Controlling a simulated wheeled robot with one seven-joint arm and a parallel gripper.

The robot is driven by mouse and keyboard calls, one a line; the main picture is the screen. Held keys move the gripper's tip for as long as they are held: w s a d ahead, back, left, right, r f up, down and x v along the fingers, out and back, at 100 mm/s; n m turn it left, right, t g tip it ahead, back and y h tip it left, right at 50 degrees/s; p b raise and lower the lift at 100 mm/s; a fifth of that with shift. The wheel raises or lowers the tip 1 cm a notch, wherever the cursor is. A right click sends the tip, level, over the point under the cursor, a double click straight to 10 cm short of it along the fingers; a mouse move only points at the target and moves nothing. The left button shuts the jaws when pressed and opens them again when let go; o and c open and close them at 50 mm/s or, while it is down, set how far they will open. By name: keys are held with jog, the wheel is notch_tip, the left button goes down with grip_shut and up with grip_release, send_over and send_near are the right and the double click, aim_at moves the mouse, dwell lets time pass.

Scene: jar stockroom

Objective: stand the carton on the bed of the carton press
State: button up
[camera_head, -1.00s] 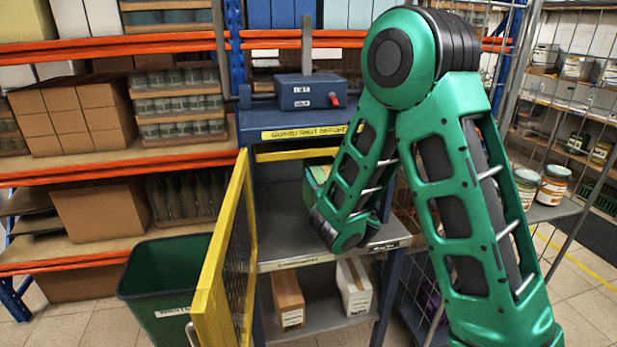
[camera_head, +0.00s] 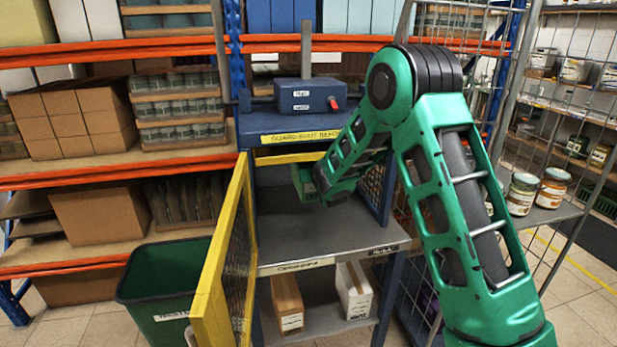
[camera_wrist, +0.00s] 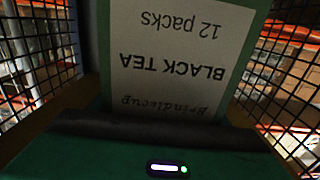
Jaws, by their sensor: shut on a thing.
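The carton (camera_wrist: 180,65) is green with a pale label reading "Brindlecup BLACK TEA 12 packs", upside down in the wrist view. My gripper (camera_wrist: 155,125) is shut on it. In the head view the carton (camera_head: 302,182) shows as a small green patch beyond my wrist, inside the carton press. The press is a blue frame with a grey bed (camera_head: 325,237), whose front part is bare. My wrist hides much of the carton and the bed's back. I cannot tell whether the carton touches the bed.
The press's yellow mesh guard door (camera_head: 228,262) stands open at the left, beside a green bin (camera_head: 165,285). Mesh panels flank the carton on both sides. A blue box with a red knob (camera_head: 312,95) tops the press. Two cartons (camera_head: 288,303) sit on the shelf below.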

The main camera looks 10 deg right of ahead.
notch_tip(320, 180, down, 7)
jog(key=shift+s+r, duration=0.1)
jog(key=shift+r, duration=0.05)
jog(key=o, duration=1.4)
jog(key=s, duration=0.8)
jog(key=shift+s+d, duration=0.1)
jog(key=shift+s, duration=1.55)
